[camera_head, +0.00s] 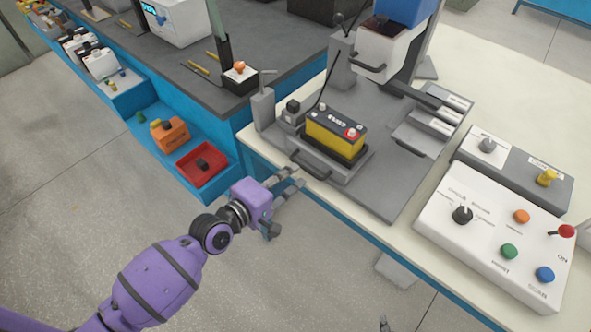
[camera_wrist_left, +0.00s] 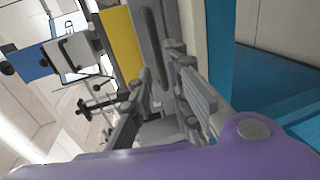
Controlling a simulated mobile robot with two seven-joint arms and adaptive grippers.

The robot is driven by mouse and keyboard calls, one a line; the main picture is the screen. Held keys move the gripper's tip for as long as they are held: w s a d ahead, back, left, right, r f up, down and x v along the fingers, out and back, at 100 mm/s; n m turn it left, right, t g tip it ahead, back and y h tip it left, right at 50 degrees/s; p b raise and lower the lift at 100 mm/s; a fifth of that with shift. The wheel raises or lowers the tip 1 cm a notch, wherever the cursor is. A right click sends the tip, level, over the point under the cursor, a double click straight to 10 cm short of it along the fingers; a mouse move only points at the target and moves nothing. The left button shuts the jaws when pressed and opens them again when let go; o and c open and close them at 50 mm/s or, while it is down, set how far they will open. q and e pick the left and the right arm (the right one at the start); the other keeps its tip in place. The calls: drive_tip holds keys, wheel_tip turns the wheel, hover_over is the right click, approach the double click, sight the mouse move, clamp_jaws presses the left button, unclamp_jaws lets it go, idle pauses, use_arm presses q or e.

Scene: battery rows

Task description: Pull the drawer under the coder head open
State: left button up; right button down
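The drawer (camera_head: 333,173) is a grey tray with a dark bar handle (camera_head: 310,167) on its front, below the coder head (camera_head: 383,52), a white and blue unit. A yellow and black battery (camera_head: 335,136) stands upright in the drawer. The drawer looks pushed in. My left gripper (camera_head: 298,179) is just in front of the handle, low and left of the table edge. Its fingers look apart and empty. In the left wrist view the handle (camera_wrist_left: 153,45) appears as a dark upright bar just beyond the fingers (camera_wrist_left: 157,68). I cannot tell whether they touch it.
A white control box (camera_head: 490,235) with knobs and coloured buttons stands at the right of the cream table. A blue shelf with a red tray (camera_head: 202,164) and an orange box (camera_head: 171,133) is left of the drawer. The floor in front of the drawer is clear.

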use_arm(q)
drive_tip(key=v, duration=0.9)
drive_tip(key=shift+s, duration=0.15)
